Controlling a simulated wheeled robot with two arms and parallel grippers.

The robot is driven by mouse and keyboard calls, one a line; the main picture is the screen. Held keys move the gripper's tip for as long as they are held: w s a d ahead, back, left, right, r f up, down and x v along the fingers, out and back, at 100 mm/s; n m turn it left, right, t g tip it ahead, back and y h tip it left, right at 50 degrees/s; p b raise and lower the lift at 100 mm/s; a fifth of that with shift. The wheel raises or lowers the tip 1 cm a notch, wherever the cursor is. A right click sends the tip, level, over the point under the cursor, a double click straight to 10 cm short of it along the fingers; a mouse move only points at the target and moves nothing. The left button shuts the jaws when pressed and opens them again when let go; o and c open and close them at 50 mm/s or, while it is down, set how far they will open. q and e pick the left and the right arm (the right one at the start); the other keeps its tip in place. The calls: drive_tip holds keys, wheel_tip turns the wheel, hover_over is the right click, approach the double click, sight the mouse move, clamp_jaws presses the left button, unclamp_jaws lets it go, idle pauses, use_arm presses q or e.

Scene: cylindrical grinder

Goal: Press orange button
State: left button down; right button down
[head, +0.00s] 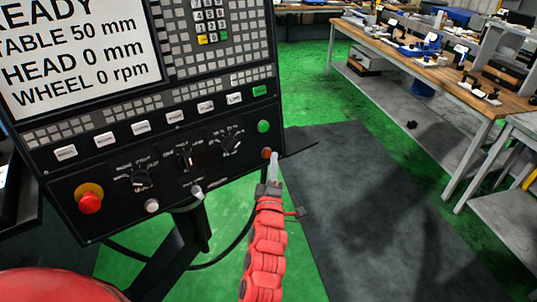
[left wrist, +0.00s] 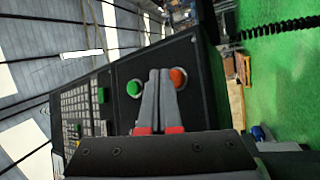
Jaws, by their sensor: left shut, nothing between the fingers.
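The orange button (head: 266,153) sits at the lower right corner of the black control panel, below a green button (head: 263,126). My left gripper (head: 274,162) is shut and empty, with its fingertips just beside the orange button at the panel's right edge. In the left wrist view the closed grey fingers (left wrist: 160,74) point at the panel between the green button (left wrist: 134,88) and the orange button (left wrist: 178,77), and partly cover the orange one's left side. I cannot tell whether the fingertips touch it. My right gripper is not in view.
The panel carries a screen (head: 78,48), several keys, knobs and a red emergency stop (head: 90,203) at lower left. A black cable hangs below it. A workbench (head: 425,62) with tools stands at the right, past a dark floor mat (head: 390,215).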

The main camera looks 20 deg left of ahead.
use_arm(q)
drive_tip(key=shift+a, duration=0.15)
idle(0.6)
drive_tip(key=shift+w+a+f, duration=0.1)
drive_tip(key=shift+w+a, duration=0.15)
drive_tip(key=shift+w+a, duration=0.2)
drive_tip(key=shift+a, duration=0.1)
idle(0.8)
drive_tip(key=shift+b, duration=0.35)
drive_tip(key=shift+s+d+b, duration=0.35)
drive_tip(key=shift+s+d, duration=0.1)
drive_tip(key=shift+d, duration=0.2)
drive_tip(key=shift+d, duration=0.1)
drive_tip(key=s+d+b, duration=0.1)
drive_tip(key=d, duration=0.1)
drive_tip(key=s+d+r+b, duration=0.1)
drive_tip(key=d, duration=0.1)
drive_tip(key=shift+s+b, duration=0.4)
